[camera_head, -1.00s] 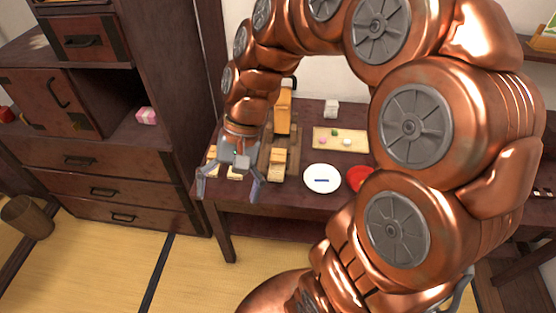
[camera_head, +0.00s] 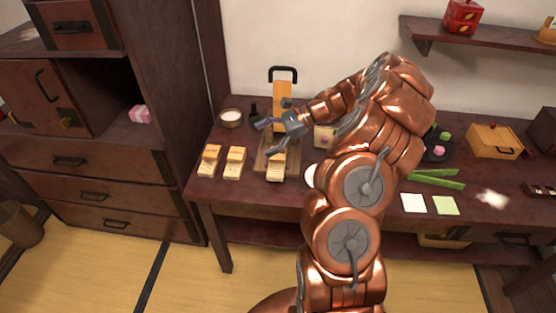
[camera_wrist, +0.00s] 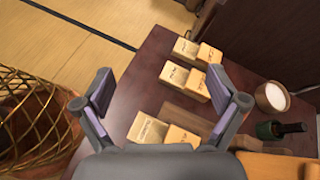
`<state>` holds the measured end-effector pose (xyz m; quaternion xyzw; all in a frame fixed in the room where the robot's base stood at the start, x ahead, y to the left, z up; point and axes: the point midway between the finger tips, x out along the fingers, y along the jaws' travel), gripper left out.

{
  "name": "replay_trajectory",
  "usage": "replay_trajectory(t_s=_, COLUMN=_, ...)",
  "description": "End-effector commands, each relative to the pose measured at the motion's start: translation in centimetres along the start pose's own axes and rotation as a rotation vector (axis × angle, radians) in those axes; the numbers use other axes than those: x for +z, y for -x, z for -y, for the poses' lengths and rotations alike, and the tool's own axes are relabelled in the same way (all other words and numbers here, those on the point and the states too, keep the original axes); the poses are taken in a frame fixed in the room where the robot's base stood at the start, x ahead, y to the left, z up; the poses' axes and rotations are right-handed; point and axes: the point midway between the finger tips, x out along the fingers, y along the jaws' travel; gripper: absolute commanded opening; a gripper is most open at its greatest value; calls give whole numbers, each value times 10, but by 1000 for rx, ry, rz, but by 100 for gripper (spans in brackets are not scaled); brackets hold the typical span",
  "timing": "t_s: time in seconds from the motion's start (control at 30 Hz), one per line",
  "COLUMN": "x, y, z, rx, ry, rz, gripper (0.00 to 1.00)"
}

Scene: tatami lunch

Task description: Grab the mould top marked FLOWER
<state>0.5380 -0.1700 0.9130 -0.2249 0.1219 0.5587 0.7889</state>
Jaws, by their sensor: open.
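Three small pale wooden moulds stand at the left of the dark table: a left one (camera_head: 209,160), a middle one (camera_head: 234,162) and a right one (camera_head: 277,167) on a brown board. In the wrist view, each shows as two adjoining blocks with dark marks on top: a far pair (camera_wrist: 185,50), a middle pair (camera_wrist: 174,74) and a near pair (camera_wrist: 147,128). The lettering is too small to read, so I cannot tell which is FLOWER. My gripper (camera_head: 267,138) is open and empty above the board, its fingers (camera_wrist: 160,92) spread over the moulds.
A wooden press (camera_head: 283,98) with a black handle stands just behind my gripper. A white-filled bowl (camera_head: 231,117) and a dark bottle (camera_head: 254,116) sit behind the moulds. A tall cabinet (camera_head: 165,100) is at the left. Green strips (camera_head: 437,181) lie at the right.

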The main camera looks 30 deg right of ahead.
Motion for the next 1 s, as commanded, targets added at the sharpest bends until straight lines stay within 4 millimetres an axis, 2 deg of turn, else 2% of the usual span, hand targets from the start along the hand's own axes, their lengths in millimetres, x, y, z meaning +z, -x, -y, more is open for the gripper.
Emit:
replay_trajectory(t_s=0.03, x=-32, y=8, z=2, rx=-45, ry=-59, rz=4, gripper=96)
replay_trajectory(t_s=0.2, x=-104, y=40, z=7, rx=-177, ry=-225, rz=20, gripper=96)
replay_trajectory(t_s=0.3, x=-136, y=55, z=4, rx=-233, ry=-299, rz=27, gripper=96)
replay_trajectory(t_s=0.4, x=-157, y=66, z=2, rx=-271, ry=-344, rz=29, gripper=96)
replay_trajectory(t_s=0.57, x=-170, y=70, z=0, rx=-295, ry=-377, rz=30, gripper=96)
replay_trajectory(t_s=1.0, x=-163, y=39, z=13, rx=-295, ry=-377, rz=33, gripper=96)
